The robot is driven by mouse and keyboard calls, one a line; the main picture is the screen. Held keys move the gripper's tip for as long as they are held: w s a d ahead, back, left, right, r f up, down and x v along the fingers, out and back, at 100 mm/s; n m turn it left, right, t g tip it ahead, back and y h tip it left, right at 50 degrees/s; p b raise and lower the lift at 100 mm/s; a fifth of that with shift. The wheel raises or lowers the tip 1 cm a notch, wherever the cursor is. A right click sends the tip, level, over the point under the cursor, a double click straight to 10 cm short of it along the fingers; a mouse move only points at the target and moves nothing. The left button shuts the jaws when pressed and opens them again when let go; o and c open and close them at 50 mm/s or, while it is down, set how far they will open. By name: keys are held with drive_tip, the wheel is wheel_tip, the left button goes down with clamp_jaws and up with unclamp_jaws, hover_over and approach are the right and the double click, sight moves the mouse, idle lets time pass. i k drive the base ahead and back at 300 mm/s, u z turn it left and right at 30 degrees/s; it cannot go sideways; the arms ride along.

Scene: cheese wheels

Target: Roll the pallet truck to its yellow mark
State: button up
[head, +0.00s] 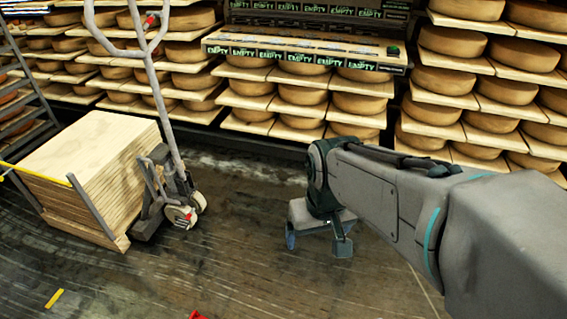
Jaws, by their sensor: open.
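The pallet truck (155,210) stands at the left, with its grey looped handle (150,70) upright and its small wheels on the floor. A stack of pale wooden boards (95,140) sits against it on its left side; its forks are hidden. A short yellow mark (54,298) lies on the floor at the lower left, in front of the stack. My gripper (316,244) points down over the floor right of the truck. It is open and empty, well apart from the truck and its handle.
Shelves of cheese wheels (300,95) line the back, with a row of "EMPTY" labels on one part. A red object (197,315) shows at the bottom edge. The middle floor is clear.

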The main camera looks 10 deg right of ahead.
sight(182, 200)
drive_tip(key=u, duration=0.4)
drive_tip(key=k, duration=0.45)
drive_tip(key=u, duration=1.3)
drive_tip(key=i, duration=0.85)
drive_tip(key=z, duration=0.7)
drive_tip(key=i, duration=0.5)
drive_tip(key=z, duration=0.5)
